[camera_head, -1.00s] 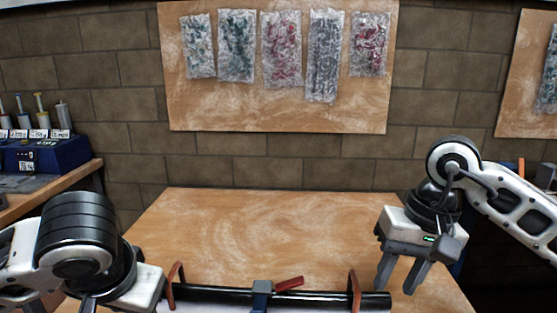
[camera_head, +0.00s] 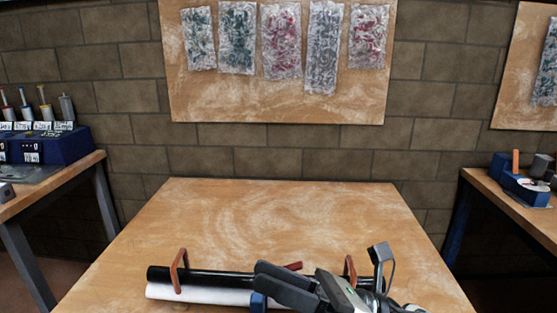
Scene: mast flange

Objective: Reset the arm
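My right gripper (camera_head: 258,272) reaches in from the lower right, tilted over with its dark fingers pointing left. It is above or in front of the black tube (camera_head: 215,276) at the table's front and hides part of it. The fingers look close together, but from this angle I cannot tell whether they are open or shut. I see nothing clearly held. My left gripper is out of view.
The tube carries two orange-red hoops (camera_head: 178,268) and a blue clamp (camera_head: 259,302) with a red lever (camera_head: 294,266). A white strip (camera_head: 200,295) lies along it. The wooden table (camera_head: 290,215) is bare behind. Side benches stand left and right.

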